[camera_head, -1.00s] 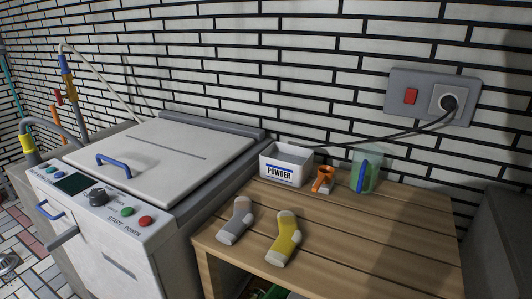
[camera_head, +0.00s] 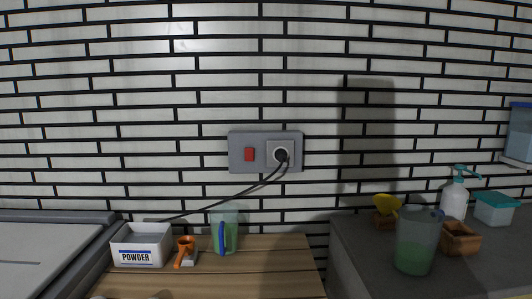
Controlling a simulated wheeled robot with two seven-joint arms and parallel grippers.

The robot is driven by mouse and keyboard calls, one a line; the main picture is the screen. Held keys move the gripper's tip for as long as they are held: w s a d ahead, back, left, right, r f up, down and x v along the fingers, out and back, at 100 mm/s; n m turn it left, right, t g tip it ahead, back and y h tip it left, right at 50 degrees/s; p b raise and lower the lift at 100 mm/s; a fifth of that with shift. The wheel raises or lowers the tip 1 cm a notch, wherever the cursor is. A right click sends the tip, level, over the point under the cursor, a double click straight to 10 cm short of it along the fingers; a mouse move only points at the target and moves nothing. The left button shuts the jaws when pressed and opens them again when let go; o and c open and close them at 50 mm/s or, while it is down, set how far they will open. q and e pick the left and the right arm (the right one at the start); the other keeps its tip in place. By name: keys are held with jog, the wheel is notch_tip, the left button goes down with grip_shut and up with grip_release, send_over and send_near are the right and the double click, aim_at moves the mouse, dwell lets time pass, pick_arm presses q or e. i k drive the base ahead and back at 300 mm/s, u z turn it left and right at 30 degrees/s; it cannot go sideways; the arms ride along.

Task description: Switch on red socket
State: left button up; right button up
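A grey wall socket plate (camera_head: 237,138) is on the white brick wall, near the middle of the head view. It has a red rocker switch (camera_head: 249,154) on its left half and a round socket on its right half. A black plug (camera_head: 282,156) sits in the socket, and its dark cable (camera_head: 228,198) runs down to the left behind the powder box. I cannot tell from the switch's look whether it is on or off.
A wooden table (camera_head: 270,268) below the socket holds a white powder box (camera_head: 142,247), an orange scoop (camera_head: 184,250) and a green-tinted jug (camera_head: 230,229). The washer lid (camera_head: 45,262) is at left. A grey counter (camera_head: 350,250) at right holds a tall translucent cup (camera_head: 416,240) and a pump bottle (camera_head: 455,198).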

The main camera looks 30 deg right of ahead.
aim_at(248, 155)
jog(key=z, duration=2.7)
jog(key=k, duration=0.8)
jog(key=u, duration=0.65)
jog(key=i, duration=0.5)
jog(key=u, duration=0.05)
